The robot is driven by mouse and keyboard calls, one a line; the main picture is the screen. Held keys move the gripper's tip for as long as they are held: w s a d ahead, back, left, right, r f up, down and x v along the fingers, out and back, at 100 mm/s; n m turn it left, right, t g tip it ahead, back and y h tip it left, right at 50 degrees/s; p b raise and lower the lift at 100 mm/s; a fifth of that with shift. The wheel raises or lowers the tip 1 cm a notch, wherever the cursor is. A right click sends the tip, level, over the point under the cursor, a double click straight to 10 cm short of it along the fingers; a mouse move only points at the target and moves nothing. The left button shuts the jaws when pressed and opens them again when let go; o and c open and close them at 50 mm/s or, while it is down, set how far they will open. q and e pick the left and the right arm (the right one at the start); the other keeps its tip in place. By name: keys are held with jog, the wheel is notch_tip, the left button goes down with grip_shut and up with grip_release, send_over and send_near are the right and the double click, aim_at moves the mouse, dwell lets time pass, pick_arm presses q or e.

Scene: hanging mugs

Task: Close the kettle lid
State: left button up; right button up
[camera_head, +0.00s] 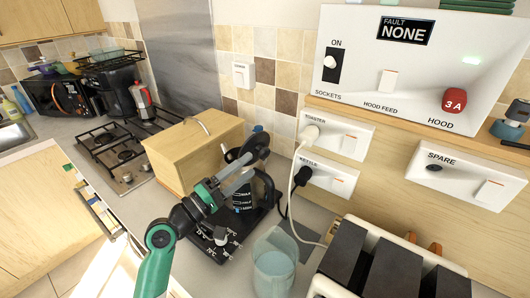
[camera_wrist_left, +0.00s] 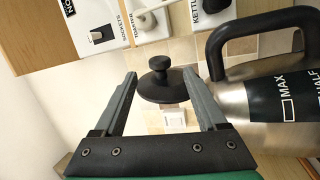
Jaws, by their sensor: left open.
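The kettle (camera_head: 243,198) is steel with a dark band of markings and a black handle (camera_head: 268,188). It stands on the counter behind my left arm, which partly covers it. In the left wrist view the kettle (camera_wrist_left: 285,100) fills the right side. Its black round lid (camera_wrist_left: 160,88) with a knob (camera_wrist_left: 160,63) stands open, away from the body. My left gripper (camera_wrist_left: 159,74) is open, and the lid shows between its two fingers; I cannot tell whether they touch it. In the head view this gripper (camera_head: 238,168) is over the kettle. My right gripper is out of view.
A wooden bread box (camera_head: 195,150) stands left of the kettle. A clear jug (camera_head: 275,265) and a toaster (camera_head: 385,270) stand to the right. Sockets with a white cord (camera_head: 292,190) are on the wall behind. A stove (camera_head: 120,150) is further left.

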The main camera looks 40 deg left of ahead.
aim_at(264, 159)
pick_arm(q)
jog(key=x, duration=0.7)
grip_shut()
dwell(1.2)
